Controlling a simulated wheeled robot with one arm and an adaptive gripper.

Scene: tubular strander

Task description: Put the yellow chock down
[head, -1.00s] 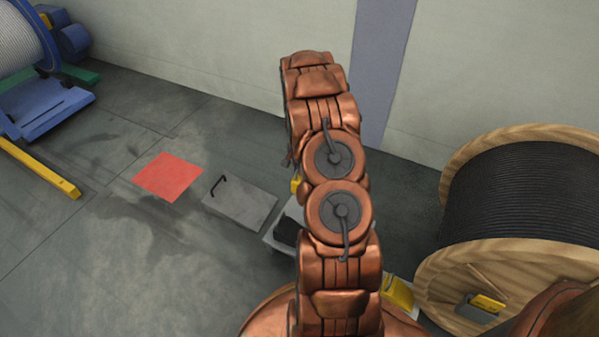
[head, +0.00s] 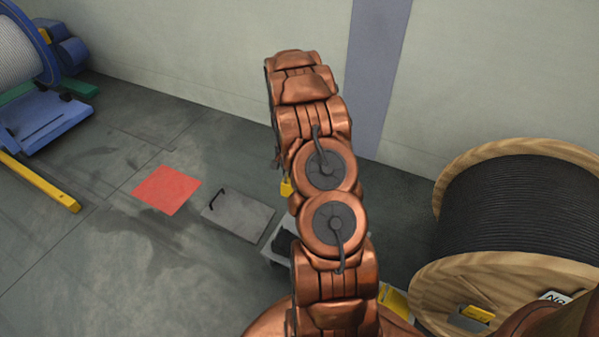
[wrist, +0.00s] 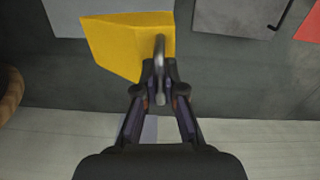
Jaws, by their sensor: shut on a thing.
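The yellow chock (wrist: 120,45) is a wedge-shaped block with a grey metal handle in the wrist view. My gripper (wrist: 160,80) is shut on that handle, and the chock hangs over the grey floor. In the head view only a small yellow piece of the chock (head: 287,187) shows beside my copper arm. The arm hides the rest of it and my gripper there. The distance from chock to floor is hard to tell.
A red square (head: 167,190) lies on the floor at the left, beside a grey plate (head: 245,216) with a black handle. A large wooden cable reel (head: 510,230) stands at the right. A yellow bar (head: 40,182) and blue machine (head: 40,120) are at the left. A wall is behind.

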